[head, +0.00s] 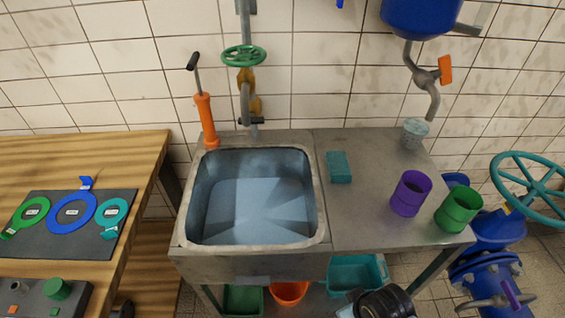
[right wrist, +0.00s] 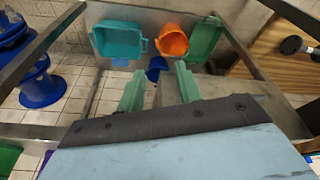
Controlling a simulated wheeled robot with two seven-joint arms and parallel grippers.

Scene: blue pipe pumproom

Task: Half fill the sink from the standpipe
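The steel sink (head: 181,232) is set into the left part of the counter in the head view. Its inside looks blue-grey with pale patches on the bottom; I cannot tell whether water lies in it. The standpipe (head: 245,95) comes down the tiled wall behind the sink, with a green handwheel (head: 244,56) on it and brass fittings. I see no clear stream below its outlet. In the right wrist view my right gripper (right wrist: 160,90) has its two green fingers apart with nothing between them. It is low, facing the shelf under the counter. My left gripper is not in view.
An orange hand pump (head: 206,120) stands left of the standpipe. A teal sponge (head: 339,167), purple cup (head: 410,193) and green cup (head: 458,209) are on the counter. Teal bin (right wrist: 118,40) and orange bucket (right wrist: 172,42) sit below. A wooden table (head: 80,160) stands left.

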